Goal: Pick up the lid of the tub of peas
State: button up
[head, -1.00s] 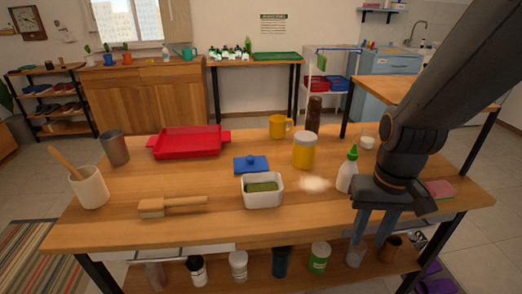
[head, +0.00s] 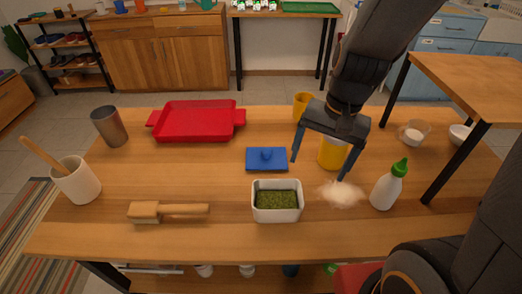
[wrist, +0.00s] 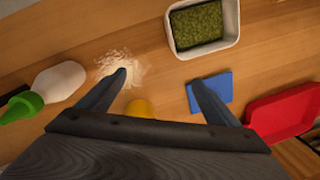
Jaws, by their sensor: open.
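The tub of peas (head: 277,205) is a white rectangular container with green contents, uncovered, near the table's front middle. It also shows at the top of the wrist view (wrist: 201,26). In the wrist view the lid (wrist: 216,91) is partly hidden by a finger. My gripper (head: 318,170) is open and empty, above the table to the right of the lid. Its fingers straddle the area of a yellow jar (head: 331,153), partly hidden behind it; I cannot tell any contact.
White powder (head: 341,194) and a green-capped bottle (head: 389,186) are right of the tub. A red tray (head: 196,120) lies behind left. A yellow mug (head: 301,105) is behind.

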jog(key=shift+o, duration=1.4)
jog(key=w+a+m+y+p, duration=0.1)
jog(key=w+a+m+p, duration=0.1)
jog(key=w+a+m, duration=0.2)
jog(key=m, duration=0.3)
jog(key=shift+w+a+r, duration=0.25)
jog(key=shift+w, duration=0.05)
jog(key=m+t+y+p, duration=0.1)
jog(key=m+y+p, duration=0.1)
jog(key=m, duration=0.7)
send_near(268, 151)
jog(key=shift+s+a+f, duration=0.1)
jog(key=shift+a+f, duration=0.25)
jog(key=shift+f, duration=0.2)
jog(key=shift+s+a+f, duration=0.1)
jog(key=shift+a+f, duration=0.2)
jog(key=shift+f, duration=0.25)
jog(key=shift+w+a+f, duration=0.15)
jog(key=shift+w+f, duration=0.1)
jog(key=x, duration=0.7)
jog(key=shift+w+f, duration=0.2)
jog(key=shift+f, duration=0.1)
jog(key=c, duration=1.1)
